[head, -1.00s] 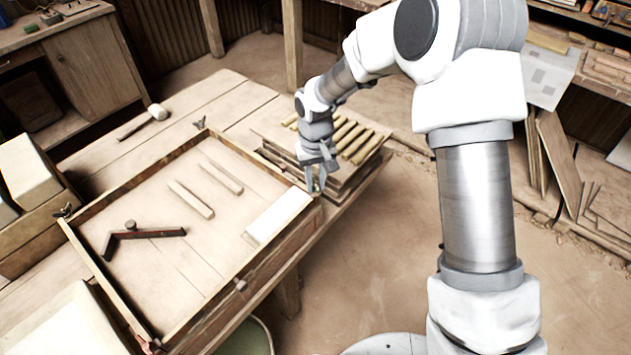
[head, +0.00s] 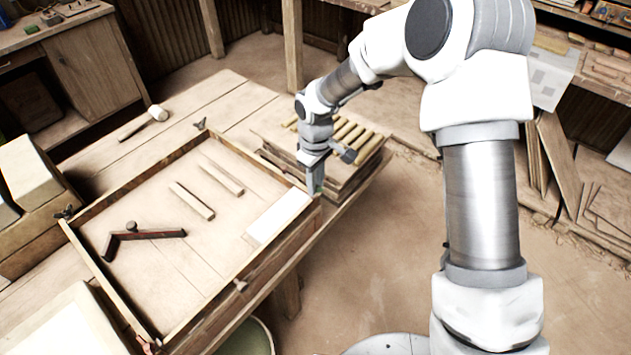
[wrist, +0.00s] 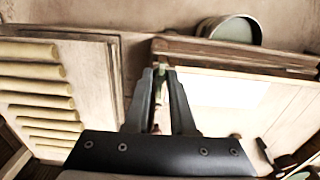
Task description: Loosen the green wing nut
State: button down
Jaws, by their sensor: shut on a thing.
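The green wing nut (wrist: 163,87) is at the right corner of the wooden frame (head: 172,140). In the wrist view only a little green shows between the two fingers. My gripper (head: 315,188) points down at that corner and also shows in the wrist view (wrist: 162,76). It is shut on the wing nut. In the head view the fingers are seen nearly edge-on and hide most of the nut. How far the nut is turned cannot be seen.
Other wing nuts sit at the frame's far corner (head: 200,123) and left corner (head: 66,212). Stacked boards with rods (head: 345,140) stand close beside my gripper. A dark angled tool (head: 146,234) and wooden strips (head: 192,200) lie inside the frame. A mallet (head: 157,113) lies behind.

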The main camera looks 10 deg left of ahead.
dwell(0.4)
jog(key=c, duration=0.8)
grip_release()
jog(key=shift+o, duration=0.2)
jog(key=shift+r, duration=0.1)
notch_tip(320, 180, up, 17)
jog(key=shift+r+p, duration=0.15)
jog(key=shift+p, duration=0.3)
